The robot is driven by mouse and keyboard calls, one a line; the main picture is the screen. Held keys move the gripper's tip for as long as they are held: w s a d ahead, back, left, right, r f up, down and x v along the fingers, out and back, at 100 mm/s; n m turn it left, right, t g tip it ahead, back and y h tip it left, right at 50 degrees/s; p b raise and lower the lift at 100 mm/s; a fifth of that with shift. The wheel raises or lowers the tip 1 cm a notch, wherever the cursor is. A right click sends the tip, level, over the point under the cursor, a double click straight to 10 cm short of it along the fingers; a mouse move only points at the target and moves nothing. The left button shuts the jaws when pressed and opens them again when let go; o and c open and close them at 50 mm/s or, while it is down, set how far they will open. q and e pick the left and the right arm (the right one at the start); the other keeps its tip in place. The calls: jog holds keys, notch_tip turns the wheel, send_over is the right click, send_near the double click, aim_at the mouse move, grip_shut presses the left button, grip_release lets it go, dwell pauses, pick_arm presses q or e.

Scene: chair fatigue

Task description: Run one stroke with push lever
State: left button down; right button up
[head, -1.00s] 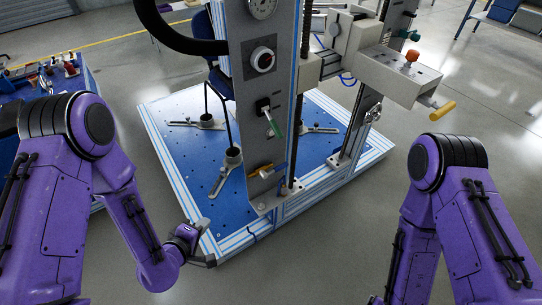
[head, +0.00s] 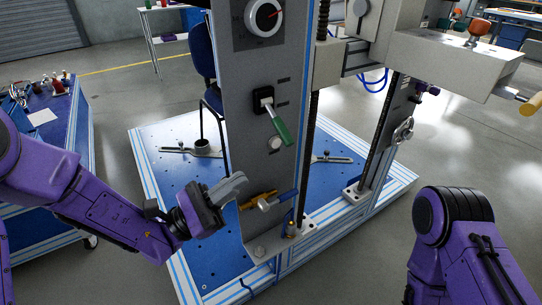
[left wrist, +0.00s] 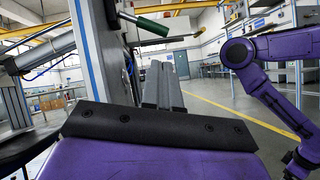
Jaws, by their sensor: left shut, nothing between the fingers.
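A lever with a green handle (head: 278,127) sticks out of a black slotted plate on the front of the grey column (head: 241,101), its handle slanting down and to the right. The green handle also shows in the left wrist view (left wrist: 152,27), above and beyond the fingers. My left gripper (head: 236,185) is shut and empty, below and left of the lever and apart from it. In the left wrist view its fingertips (left wrist: 162,70) stand together. A brass-coloured valve (head: 259,201) sits low on the column, close right of the left fingers. My right gripper is out of view.
A crosshead with an orange knob (head: 479,26) and a yellow handle (head: 531,104) juts out right. The blue base plate (head: 205,270) has white edges. A blue cart (head: 57,150) stands left. Open floor lies right.

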aim_at(284, 130)
pick_arm(q)
jog(key=p+x, duration=0.1)
jog(key=x, duration=0.8)
jog(key=s+r+n+t+y+p, duration=0.1)
jog(key=r+n+t+y+p, duration=0.1)
jog(key=n+p, duration=0.3)
jog(key=s+d+r+n+t+y+p, duration=0.1)
jog(key=r+n+t+y+p, duration=0.2)
jog(key=n+t+p, duration=0.1)
jog(key=s+d+r+n+t+y+p, duration=0.1)
jog(key=r+n+t+y+p, duration=0.1)
jog(key=n+p, duration=0.5)
jog(key=shift+s+r+n+t+y, duration=0.1)
jog(key=shift+r+n+t+y, duration=0.25)
jog(key=shift+n+t+y, duration=0.25)
jog(key=shift+r+n+t+y+p, duration=0.3)
jog(key=shift+r+n+y+p, duration=0.55)
jog(key=shift+n+p, duration=0.25)
jog(key=shift+r, duration=0.2)
jog(key=shift+f, duration=0.1)
